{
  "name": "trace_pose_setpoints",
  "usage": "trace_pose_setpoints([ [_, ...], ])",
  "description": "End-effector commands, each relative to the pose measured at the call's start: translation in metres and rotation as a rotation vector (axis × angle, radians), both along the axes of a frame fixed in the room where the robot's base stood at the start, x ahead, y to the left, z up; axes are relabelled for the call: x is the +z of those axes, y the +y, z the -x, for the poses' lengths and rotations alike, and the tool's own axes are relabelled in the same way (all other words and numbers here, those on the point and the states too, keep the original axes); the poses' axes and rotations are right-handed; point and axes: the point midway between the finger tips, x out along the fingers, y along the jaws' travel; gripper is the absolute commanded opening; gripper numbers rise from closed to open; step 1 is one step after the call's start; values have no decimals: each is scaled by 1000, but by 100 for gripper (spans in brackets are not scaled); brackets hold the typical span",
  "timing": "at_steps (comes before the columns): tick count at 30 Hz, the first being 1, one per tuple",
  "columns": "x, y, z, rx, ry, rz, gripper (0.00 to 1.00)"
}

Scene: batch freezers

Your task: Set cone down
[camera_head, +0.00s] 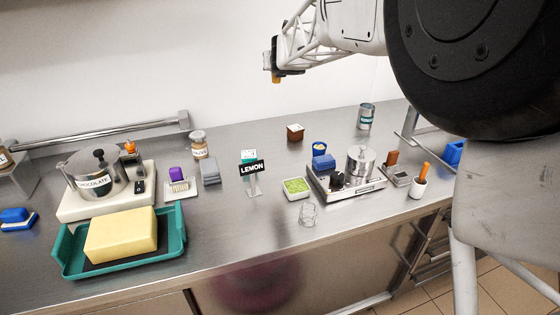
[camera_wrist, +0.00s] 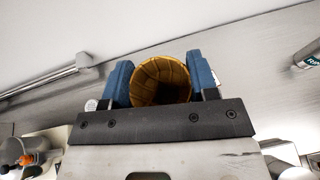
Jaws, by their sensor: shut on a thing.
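My gripper (camera_head: 273,67) is high above the back of the counter in the head view. It is shut on a golden-brown cone (camera_wrist: 160,80), held between its two blue finger pads in the wrist view. The cone's round open mouth faces the wrist camera and it looks empty inside. Only a small orange bit of the cone (camera_head: 276,79) shows below the gripper in the head view. A small wire stand (camera_head: 308,213) is on the counter near the front edge, well below and apart from the gripper; it looks empty.
A green-filled dish (camera_head: 297,187) and a lemon sign (camera_head: 252,170) stand near the wire stand. A scale-like unit with a steel pot (camera_head: 361,160) is to its right. A teal tray with a yellow block (camera_head: 122,235) is at left. Counter in front of the sign is clear.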

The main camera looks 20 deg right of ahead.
Motion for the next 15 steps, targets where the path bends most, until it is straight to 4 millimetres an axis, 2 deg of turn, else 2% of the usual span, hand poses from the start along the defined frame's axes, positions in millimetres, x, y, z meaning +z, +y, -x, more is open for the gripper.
trace_pose_setpoints([
  [15,0,0,14,86,0,0,32],
])
